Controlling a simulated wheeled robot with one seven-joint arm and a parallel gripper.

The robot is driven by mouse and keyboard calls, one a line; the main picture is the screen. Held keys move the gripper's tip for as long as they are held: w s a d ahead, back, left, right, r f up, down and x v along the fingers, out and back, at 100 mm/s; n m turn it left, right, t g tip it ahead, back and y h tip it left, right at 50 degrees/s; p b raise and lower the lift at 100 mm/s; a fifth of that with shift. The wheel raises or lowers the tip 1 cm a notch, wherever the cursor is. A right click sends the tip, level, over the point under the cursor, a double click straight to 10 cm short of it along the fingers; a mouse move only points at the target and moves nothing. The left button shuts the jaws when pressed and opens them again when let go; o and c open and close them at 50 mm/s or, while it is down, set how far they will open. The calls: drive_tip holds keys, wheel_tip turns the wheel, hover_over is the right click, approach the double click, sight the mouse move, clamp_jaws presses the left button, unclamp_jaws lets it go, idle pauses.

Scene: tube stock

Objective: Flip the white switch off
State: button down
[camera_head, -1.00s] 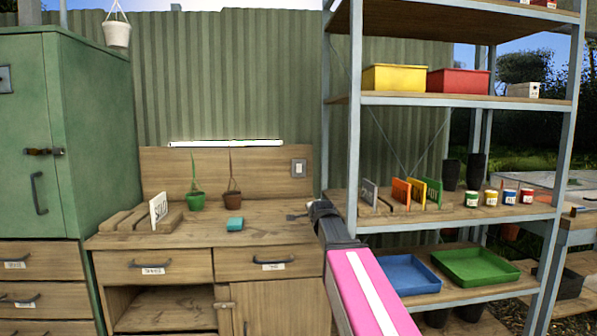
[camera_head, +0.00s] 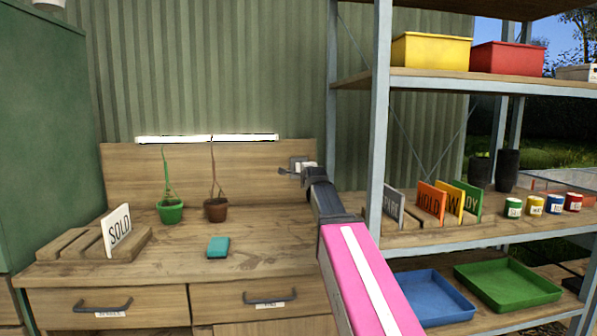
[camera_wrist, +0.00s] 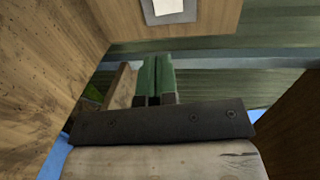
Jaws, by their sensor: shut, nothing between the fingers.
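The white switch (camera_head: 308,165) sits on a grey plate on the wooden back panel of the bench, partly hidden behind my gripper in the head view. Its pale plate also shows at the top edge of the wrist view (camera_wrist: 168,8). My gripper (camera_head: 283,171) is in front of the panel, close to the switch. Its two green-tipped fingers (camera_wrist: 157,62) are together with nothing between them, pointing up towards the panel in the wrist view. I cannot tell whether they touch the switch. The light strip (camera_head: 207,138) above the panel is bright.
A metal shelf rack (camera_head: 378,150) stands close right of my arm, with sign boards, paint pots and trays. On the bench are a green pot (camera_head: 171,212), a brown pot (camera_head: 215,210), a teal block (camera_head: 218,247) and a SOLD sign (camera_head: 117,232).

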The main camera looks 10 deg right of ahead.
sight(299, 171)
drive_tip(key=shift+w, duration=0.1)
idle(0.3)
drive_tip(key=w, duration=0.4)
drive_tip(key=w+f, duration=0.1)
drive_tip(key=w, duration=0.3)
drive_tip(key=w+f, duration=0.1)
drive_tip(key=w, duration=0.4)
drive_tip(key=shift+w, duration=0.35)
drive_tip(key=shift+f, duration=0.1)
drive_tip(key=shift+w+f, duration=0.1)
drive_tip(key=shift+w, duration=0.15)
drive_tip(key=shift+s, duration=0.1)
drive_tip(key=s+f, duration=0.2)
drive_tip(key=s, duration=1.2)
drive_tip(key=shift+f, duration=0.15)
